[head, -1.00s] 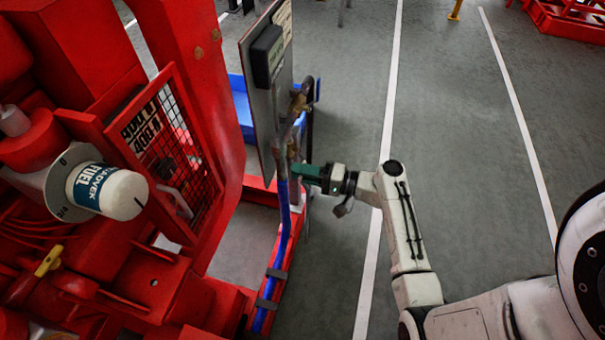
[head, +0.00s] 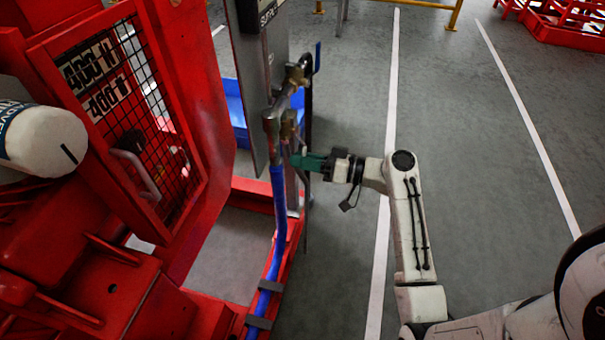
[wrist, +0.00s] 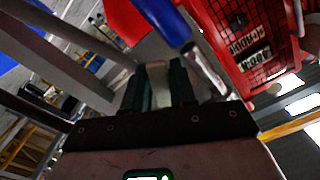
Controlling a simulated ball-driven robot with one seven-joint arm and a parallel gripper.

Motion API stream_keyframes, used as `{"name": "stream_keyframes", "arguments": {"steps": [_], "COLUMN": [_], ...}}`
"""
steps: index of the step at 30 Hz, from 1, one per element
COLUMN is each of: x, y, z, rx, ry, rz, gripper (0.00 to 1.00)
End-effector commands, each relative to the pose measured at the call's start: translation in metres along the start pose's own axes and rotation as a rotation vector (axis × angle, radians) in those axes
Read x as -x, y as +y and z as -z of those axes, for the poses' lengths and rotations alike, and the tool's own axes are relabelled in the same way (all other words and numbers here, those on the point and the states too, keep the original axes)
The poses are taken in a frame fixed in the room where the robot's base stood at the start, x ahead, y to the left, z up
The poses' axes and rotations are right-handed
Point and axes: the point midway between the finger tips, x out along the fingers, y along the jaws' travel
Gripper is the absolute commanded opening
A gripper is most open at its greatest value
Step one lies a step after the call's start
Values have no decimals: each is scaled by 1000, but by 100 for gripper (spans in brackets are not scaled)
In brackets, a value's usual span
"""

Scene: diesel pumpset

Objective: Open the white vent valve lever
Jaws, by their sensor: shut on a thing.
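My gripper (head: 300,161) has green fingers and reaches in from the right to the brass and grey pipe fittings (head: 288,124) beside the panel. In the wrist view, my gripper (wrist: 158,88) is shut on a pale, whitish piece, the white vent valve lever (wrist: 157,78), between its two green fingers. In the head view the lever is hidden at the fingertips, so its angle cannot be told. A blue hose (head: 276,215) runs down from the fittings just left of the fingers.
A grey upright panel (head: 247,90) stands left of the fittings. The red pump frame (head: 205,100) with a mesh guard (head: 130,120) fills the left. A blue-handled valve (head: 317,58) sits above my gripper. Grey floor (head: 470,150) on the right is clear.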

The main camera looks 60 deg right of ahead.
Motion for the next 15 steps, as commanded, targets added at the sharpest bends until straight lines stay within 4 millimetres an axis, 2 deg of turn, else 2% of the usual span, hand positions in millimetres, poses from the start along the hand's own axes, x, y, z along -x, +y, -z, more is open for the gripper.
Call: {"name": "stream_keyframes", "arguments": {"steps": [1,15], "x": [0,1], "y": [8,27], "z": [-8,-2], "rx": [45,414], "ry": [-1,-2], "rz": [-1,-2], "gripper": [0,0]}}
